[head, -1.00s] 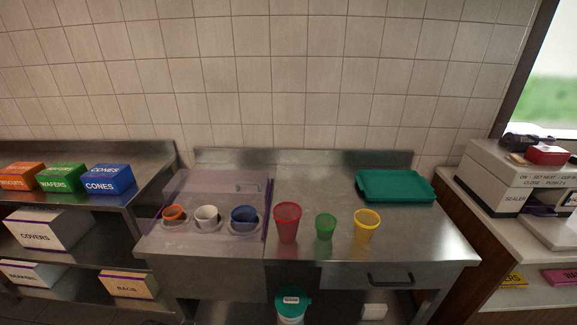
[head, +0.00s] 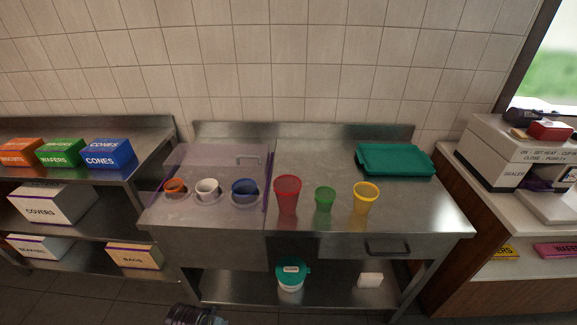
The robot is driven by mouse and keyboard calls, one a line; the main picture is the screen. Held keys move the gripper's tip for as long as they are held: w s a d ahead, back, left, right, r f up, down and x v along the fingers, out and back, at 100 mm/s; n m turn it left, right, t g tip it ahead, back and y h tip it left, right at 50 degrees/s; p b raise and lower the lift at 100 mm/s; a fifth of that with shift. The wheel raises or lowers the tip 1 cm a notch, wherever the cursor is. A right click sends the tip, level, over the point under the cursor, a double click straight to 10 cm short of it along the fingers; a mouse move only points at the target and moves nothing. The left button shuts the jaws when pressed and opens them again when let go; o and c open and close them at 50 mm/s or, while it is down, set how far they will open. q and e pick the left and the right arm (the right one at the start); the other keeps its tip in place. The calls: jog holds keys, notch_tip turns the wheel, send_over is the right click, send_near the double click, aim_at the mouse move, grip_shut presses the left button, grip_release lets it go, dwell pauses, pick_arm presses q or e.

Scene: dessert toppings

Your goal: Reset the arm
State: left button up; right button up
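Neither gripper can be made out in the head view. A dark, ribbed part (head: 195,315) shows at the bottom edge, left of centre; it looks like a piece of my own arm, and no fingertips are visible on it. The steel counter (head: 420,215) ahead carries a red cup (head: 287,194), a smaller green cup (head: 325,199) and a yellow cup (head: 365,198), all upright in a row. No arm is over the counter.
A clear cover (head: 215,160) stands over orange, white and blue cups at the counter's left. A teal tray (head: 396,159) lies at back right. A teal-lidded tub (head: 291,274) is on the lower shelf. Boxes (head: 108,153) fill the left shelves; a sealer (head: 510,150) stands right.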

pick_arm(q)
jog(key=s+a+f+g, duration=0.1)
jog(key=s+f, duration=0.3)
jog(key=f, duration=0.9)
jog(key=s+a+f, duration=0.1)
jog(key=s+f, duration=0.2)
jog(key=f, duration=1)
jog(key=s+a+f, duration=0.3)
jog(key=s+f, duration=0.4)
jog(key=s, duration=0.2)
jog(key=s+a+f, duration=0.3)
jog(key=s+f, duration=0.4)
jog(key=s, duration=0.2)
jog(key=shift+s+f+m+g+y, duration=0.15)
jog(key=shift+s+m+g+y, duration=0.15)
jog(key=shift+g, duration=0.1)
pick_arm(e)
jog(key=shift+s, duration=0.15)
pick_arm(q)
jog(key=shift+d, duration=0.1)
pick_arm(e)
jog(key=shift+s+f, duration=0.1)
jog(key=shift+s, duration=0.85)
jog(key=shift+w, duration=0.1)
